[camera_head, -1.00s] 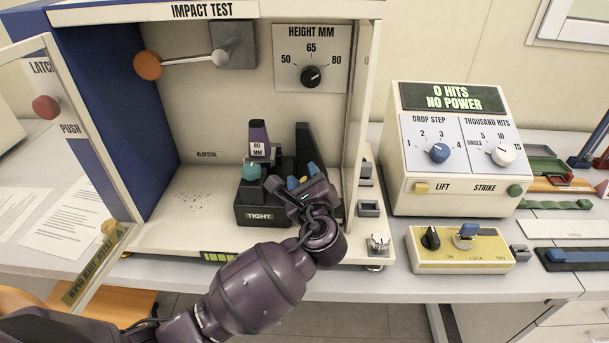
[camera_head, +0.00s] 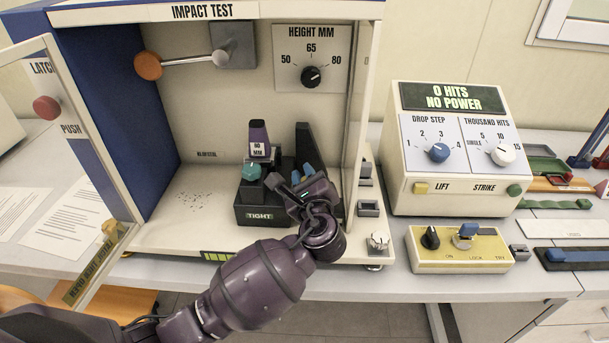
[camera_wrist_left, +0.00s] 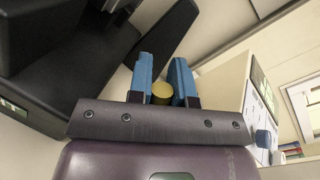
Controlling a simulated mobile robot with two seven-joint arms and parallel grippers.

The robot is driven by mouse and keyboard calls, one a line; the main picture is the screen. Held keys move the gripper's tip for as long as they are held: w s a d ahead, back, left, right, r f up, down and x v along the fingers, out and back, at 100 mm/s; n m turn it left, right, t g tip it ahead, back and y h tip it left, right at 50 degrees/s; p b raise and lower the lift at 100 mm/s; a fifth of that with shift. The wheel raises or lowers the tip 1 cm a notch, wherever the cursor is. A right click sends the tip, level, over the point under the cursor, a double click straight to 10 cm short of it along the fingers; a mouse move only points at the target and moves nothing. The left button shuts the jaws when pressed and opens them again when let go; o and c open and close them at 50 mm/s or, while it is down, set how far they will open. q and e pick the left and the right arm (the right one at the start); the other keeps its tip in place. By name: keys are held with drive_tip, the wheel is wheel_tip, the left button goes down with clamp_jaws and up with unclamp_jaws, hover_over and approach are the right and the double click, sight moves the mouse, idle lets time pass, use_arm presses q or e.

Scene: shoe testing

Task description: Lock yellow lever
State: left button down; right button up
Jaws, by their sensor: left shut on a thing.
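My left gripper (camera_head: 301,173) is inside the impact test cabinet, at the right side of the black clamp block (camera_head: 258,214) marked TIGHT. In the left wrist view, the round yellow end of the lever (camera_wrist_left: 161,93) sits between the two blue fingers of the left gripper (camera_wrist_left: 161,75), which are shut on it. In the head view the gripper hides the lever. The lever's shaft and its base cannot be made out. My right gripper is not in view.
The cabinet's clear door (camera_head: 92,165) stands open at the left. A dark upright (camera_head: 306,145) rises just behind the gripper. An orange-tipped arm (camera_head: 149,65) is high on the back wall. A control box (camera_head: 450,150) stands outside at the right.

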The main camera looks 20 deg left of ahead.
use_arm(q)
drive_tip(key=m+p, duration=0.1)
drive_tip(key=p, duration=0.1)
drive_tip(key=shift+w+d+r+p, duration=0.1)
drive_tip(key=shift+d+r+p, duration=0.2)
drive_tip(key=shift+d+r, duration=0.1)
drive_tip(key=shift+d+m+t+p, duration=0.2)
drive_tip(key=shift+m+t+p, duration=0.1)
drive_tip(key=shift+m+p, duration=0.45)
drive_tip(key=shift+w+d+r+m, duration=0.1)
drive_tip(key=shift+w+d+m, duration=0.05)
drive_tip(key=shift+d+m, duration=0.3)
drive_tip(key=shift+m, duration=0.4)
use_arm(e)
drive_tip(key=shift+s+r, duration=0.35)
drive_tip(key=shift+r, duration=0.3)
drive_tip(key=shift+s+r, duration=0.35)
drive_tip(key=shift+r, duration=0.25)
